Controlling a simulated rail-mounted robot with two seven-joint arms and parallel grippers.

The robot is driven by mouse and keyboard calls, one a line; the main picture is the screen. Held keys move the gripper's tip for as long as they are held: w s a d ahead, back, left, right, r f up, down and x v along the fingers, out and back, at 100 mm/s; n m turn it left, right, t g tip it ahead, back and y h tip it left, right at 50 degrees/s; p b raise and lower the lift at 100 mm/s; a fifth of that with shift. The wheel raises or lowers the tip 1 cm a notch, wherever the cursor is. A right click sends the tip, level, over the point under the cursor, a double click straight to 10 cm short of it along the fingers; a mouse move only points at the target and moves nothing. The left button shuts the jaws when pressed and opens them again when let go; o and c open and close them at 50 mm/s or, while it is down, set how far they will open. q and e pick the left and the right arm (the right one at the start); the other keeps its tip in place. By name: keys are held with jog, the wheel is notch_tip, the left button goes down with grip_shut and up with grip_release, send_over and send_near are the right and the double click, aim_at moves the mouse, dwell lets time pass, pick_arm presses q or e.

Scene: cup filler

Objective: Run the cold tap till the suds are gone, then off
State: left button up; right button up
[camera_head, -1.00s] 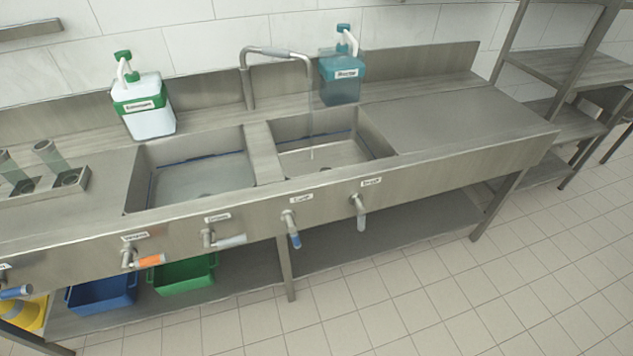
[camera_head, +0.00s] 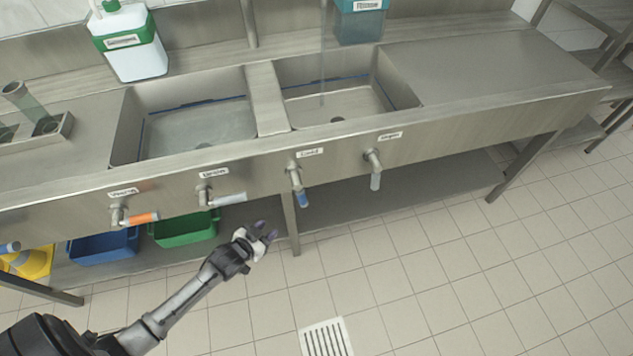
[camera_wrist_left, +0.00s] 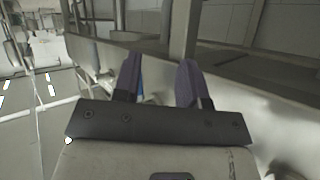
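The cold tap (camera_head: 300,188), labelled and blue-tipped, is on the sink front with its handle hanging down. A thin stream of water (camera_head: 322,60) falls into the right basin (camera_head: 390,92), where a dark drain hole shows. I cannot make out suds there. My left gripper (camera_head: 268,236) is below and left of the cold tap, apart from it, in front of the lower shelf. Its two purple fingers (camera_wrist_left: 159,75) stand apart with nothing gripped in the left wrist view; a small blue patch shows just beyond them. My right gripper is not in view.
Orange (camera_head: 135,217) and pale (camera_head: 222,197) handles point right; another pale handle (camera_head: 375,172) hangs right of the cold tap. The left basin (camera_head: 125,125) holds shallow liquid. Blue (camera_head: 103,245) and green (camera_head: 186,229) bins sit below. Floor in front is clear.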

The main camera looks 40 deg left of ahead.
aim_at(301, 195)
pick_arm(q)
notch_tip(301, 195, up, 6)
jog(key=w+d+t+h, duration=0.2)
jog(key=d+t+h, duration=0.1)
jog(key=t, duration=0.2)
jog(key=shift+y, duration=0.4)
jog(key=w+b, duration=0.1)
jog(key=w, duration=0.3)
jog(key=w+b, duration=0.1)
jog(key=w, duration=0.2)
jog(key=w+b, duration=0.1)
jog(key=w, duration=0.3)
jog(key=shift+w+d+r, duration=0.1)
jog(key=shift+w+d, duration=0.2)
jog(key=shift+d, duration=0.05)
jog(key=shift+w+d+b, duration=0.1)
jog(key=shift+w+b, duration=0.3)
jog(key=shift+w, duration=0.4)
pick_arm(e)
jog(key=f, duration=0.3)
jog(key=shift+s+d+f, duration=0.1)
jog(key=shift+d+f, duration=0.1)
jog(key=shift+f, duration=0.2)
pick_arm(q)
jog(key=shift+n, duration=0.3)
jog(key=shift+r, duration=0.1)
grip_shut()
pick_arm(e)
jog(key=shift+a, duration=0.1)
